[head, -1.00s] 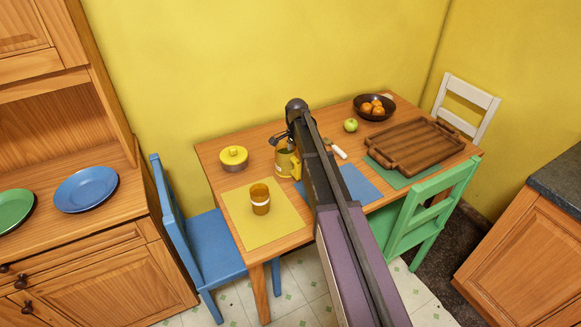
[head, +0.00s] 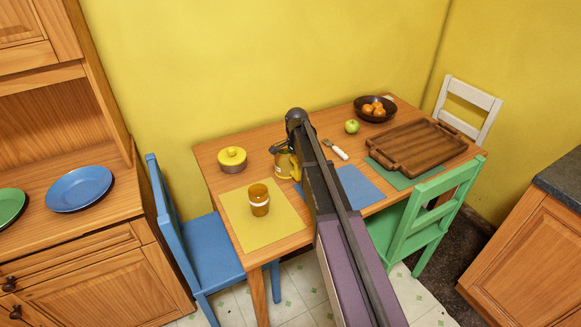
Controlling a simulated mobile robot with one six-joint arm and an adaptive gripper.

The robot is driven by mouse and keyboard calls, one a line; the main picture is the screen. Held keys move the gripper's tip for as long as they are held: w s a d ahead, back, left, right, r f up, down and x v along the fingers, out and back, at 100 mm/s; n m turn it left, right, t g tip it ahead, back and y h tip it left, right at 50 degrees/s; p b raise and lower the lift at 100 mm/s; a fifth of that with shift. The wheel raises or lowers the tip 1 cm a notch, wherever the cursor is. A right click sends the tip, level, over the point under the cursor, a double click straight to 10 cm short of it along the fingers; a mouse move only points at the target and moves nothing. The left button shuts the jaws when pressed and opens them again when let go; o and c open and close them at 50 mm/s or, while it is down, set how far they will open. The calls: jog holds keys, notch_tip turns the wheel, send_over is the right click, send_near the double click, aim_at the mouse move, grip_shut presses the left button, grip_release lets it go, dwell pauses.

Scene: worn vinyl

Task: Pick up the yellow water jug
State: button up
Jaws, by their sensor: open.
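The yellow water jug (head: 283,166) stands upright on the wooden table, behind the yellow placemat and left of my arm. Its yellow handle is on the right side, and my arm passes close by there. My gripper (head: 277,148) is at the jug's top, beside or over its rim; I cannot tell whether they touch. The gripper is open, and my arm hides part of it and some of the table behind.
An amber cup (head: 259,200) stands on the yellow placemat (head: 239,222). A white-handled utensil (head: 338,151), green apple (head: 352,126), fruit bowl (head: 371,113) and wooden tray (head: 419,143) lie right. Chairs surround the table.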

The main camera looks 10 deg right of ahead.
jog(key=c, duration=1.1)
jog(key=shift+a+r, duration=0.1)
jog(key=shift+r, duration=0.05)
notch_tip(320, 180, up, 3)
jog(key=p, duration=0.3)
jog(key=shift+r+p, duration=0.15)
jog(key=shift+p, duration=0.15)
jog(key=s, duration=0.5)
jog(key=s+d+r+p, duration=0.1)
jog(key=s, duration=0.4)
jog(key=s+d, duration=0.1)
jog(key=s, duration=0.5)
jog(key=shift+r, duration=0.2)
